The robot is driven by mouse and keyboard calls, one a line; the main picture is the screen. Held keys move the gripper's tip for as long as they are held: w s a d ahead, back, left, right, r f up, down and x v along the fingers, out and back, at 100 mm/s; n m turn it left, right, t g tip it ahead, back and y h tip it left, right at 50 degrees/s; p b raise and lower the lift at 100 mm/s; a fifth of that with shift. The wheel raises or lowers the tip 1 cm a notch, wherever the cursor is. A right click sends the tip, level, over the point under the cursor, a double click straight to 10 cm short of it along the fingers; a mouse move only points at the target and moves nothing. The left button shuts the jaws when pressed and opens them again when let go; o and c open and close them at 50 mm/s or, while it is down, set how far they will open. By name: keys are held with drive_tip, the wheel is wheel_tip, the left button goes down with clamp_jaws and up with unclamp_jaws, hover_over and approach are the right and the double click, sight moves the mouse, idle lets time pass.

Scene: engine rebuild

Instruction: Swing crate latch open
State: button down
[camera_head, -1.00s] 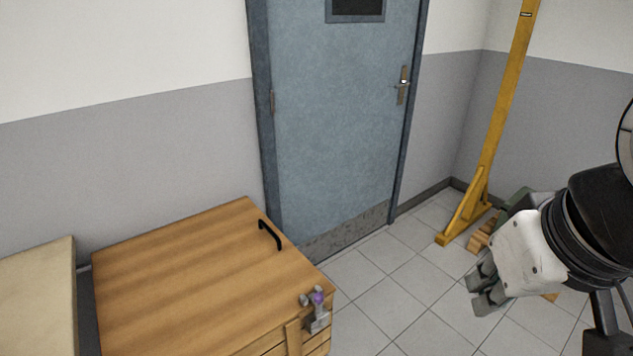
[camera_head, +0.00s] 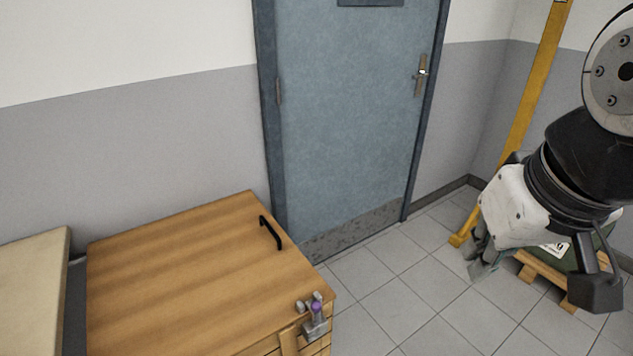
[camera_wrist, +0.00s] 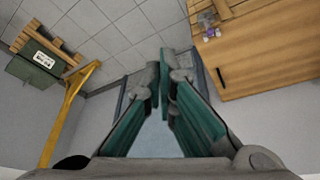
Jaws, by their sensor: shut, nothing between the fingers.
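The wooden crate (camera_head: 180,275) stands at the lower left of the head view, its lid down, with a black handle (camera_head: 271,233) on top. The metal latch (camera_head: 316,318) with a purple part sits at the crate's front right corner. In the wrist view the latch (camera_wrist: 208,24) shows at the upper right, on the crate (camera_wrist: 262,55). My gripper (camera_head: 478,268) is shut and empty, over the floor to the right of the crate and well apart from the latch. Its fingers also fill the middle of the wrist view (camera_wrist: 165,62).
A blue-grey door (camera_head: 352,125) stands behind the crate. A yellow post (camera_head: 533,95) and a green box on a wooden pallet (camera_head: 545,274) are at the right. A beige surface (camera_head: 30,290) is at the far left. Tiled floor (camera_head: 400,285) lies clear between crate and pallet.

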sight(312, 298)
drive_tip(key=w+a+f+n+g+b, duration=0.1)
drive_tip(key=w+a+f+b, duration=0.15)
drive_tip(key=w, duration=0.35)
drive_tip(key=w+a+f+b, duration=0.2)
drive_tip(key=w+f, duration=0.1)
drive_tip(key=w, duration=0.3)
drive_tip(key=w+a+f+n+g+b, duration=0.1)
drive_tip(key=w+a+f+b, duration=0.4)
drive_tip(key=w+a+f, duration=0.3)
drive_tip(key=w+a+f+n+g+b, duration=0.2)
drive_tip(key=w+a+f+b, duration=0.3)
drive_tip(key=w+a+f, duration=0.4)
wheel_tip(312, 298, down, 7)
drive_tip(key=shift+w+r+g+b, duration=0.15)
drive_tip(key=shift+w+g+b, duration=0.15)
drive_tip(key=shift+b, duration=0.1)
